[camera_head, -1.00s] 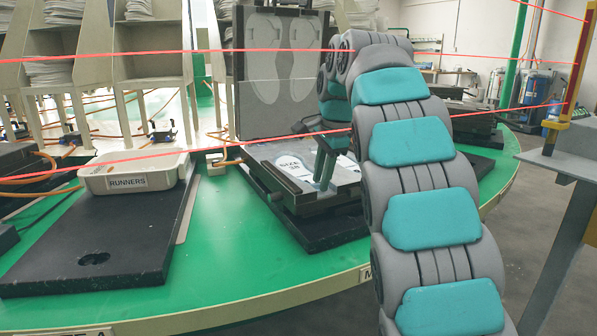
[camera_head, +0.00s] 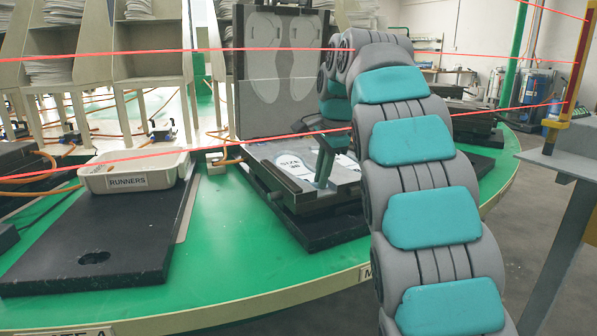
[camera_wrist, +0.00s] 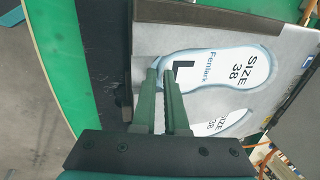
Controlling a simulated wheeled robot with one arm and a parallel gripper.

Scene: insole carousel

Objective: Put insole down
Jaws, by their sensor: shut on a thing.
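A white insole (camera_wrist: 238,68) marked "SIZE 38 Fenlark L" is at the grey mould plate (camera_wrist: 150,42), with its blue-grey outline around it. I cannot tell whether it rests fully on the plate. My gripper (camera_wrist: 166,76) is shut on one end of this insole in the wrist view. A second "SIZE 38" insole (camera_wrist: 226,124) lies beside it, partly hidden by my gripper. In the head view my gripper (camera_head: 325,158) is low over the open mould's lower plate, and a "SIZE 38" insole (camera_head: 290,165) shows to its left.
The mould's upright lid (camera_head: 262,118) with two sole shapes stands behind the plate. A cream "RUNNERS" bin (camera_head: 140,181) stands at left on a black base (camera_head: 90,235). Red lines (camera_head: 230,140) cross the head view. Green carousel top (camera_head: 225,235) is clear between the stations.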

